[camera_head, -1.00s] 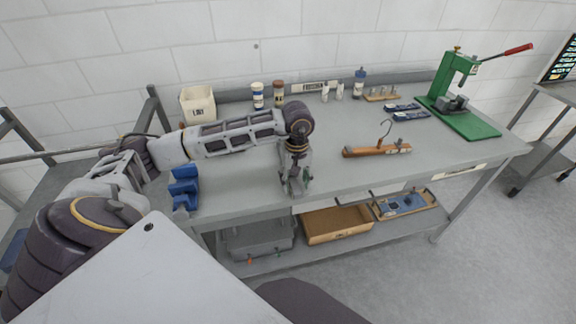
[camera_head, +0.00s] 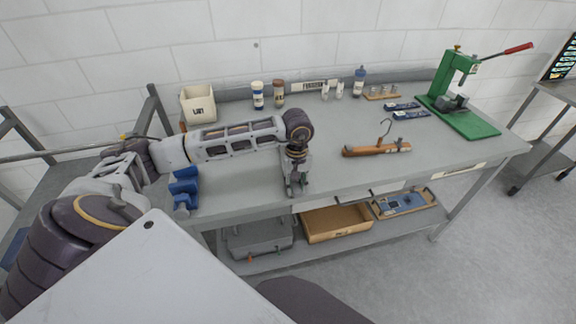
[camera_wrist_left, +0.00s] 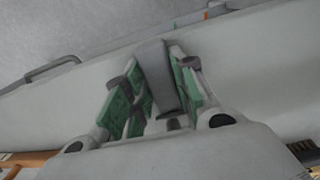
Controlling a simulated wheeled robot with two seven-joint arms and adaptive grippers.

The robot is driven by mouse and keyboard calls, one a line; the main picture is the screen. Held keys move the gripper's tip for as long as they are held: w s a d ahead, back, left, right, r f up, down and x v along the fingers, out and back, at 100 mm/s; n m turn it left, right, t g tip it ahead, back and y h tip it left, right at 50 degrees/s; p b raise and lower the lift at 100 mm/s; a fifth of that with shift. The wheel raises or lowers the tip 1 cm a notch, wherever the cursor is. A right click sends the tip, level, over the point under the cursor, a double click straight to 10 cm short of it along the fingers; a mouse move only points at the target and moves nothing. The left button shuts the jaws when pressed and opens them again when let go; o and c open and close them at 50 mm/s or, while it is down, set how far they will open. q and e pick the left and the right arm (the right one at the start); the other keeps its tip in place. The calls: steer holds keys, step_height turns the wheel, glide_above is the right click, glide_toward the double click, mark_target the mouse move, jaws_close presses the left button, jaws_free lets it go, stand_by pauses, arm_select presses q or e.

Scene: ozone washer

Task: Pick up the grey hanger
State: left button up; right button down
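My left gripper (camera_head: 297,191) points down at the front edge of the worktable, left of its middle. In the left wrist view its green-padded fingers (camera_wrist_left: 154,88) stand apart, on both sides of a plain grey bar (camera_wrist_left: 157,72). The one clear hanger shape in the head view is a brown wooden hanger (camera_head: 365,151) with a metal hook, lying to the right of the gripper. My right gripper is out of view.
The grey worktable (camera_head: 240,185) carries a white bin (camera_head: 198,104), bottles (camera_head: 258,95) along the back, a blue holder (camera_head: 184,187) at left and a green press (camera_head: 455,90) at right. A cardboard tray (camera_head: 337,222) is on the lower shelf.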

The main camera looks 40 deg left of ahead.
arm_select(q)
jaws_close()
steer(key=shift+r, duration=0.15)
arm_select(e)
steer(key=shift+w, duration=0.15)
arm_select(q)
steer(key=shift+r, duration=0.45)
step_height(320, 180, up, 8)
steer(key=shift+f+b, duration=0.25)
steer(key=shift+b, duration=0.2)
steer(key=shift+r, duration=0.65)
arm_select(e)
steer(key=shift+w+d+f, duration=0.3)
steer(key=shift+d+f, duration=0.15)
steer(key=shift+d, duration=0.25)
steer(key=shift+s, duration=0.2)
arm_select(q)
steer(key=shift+d+f, duration=0.1)
steer(key=shift+d, duration=0.05)
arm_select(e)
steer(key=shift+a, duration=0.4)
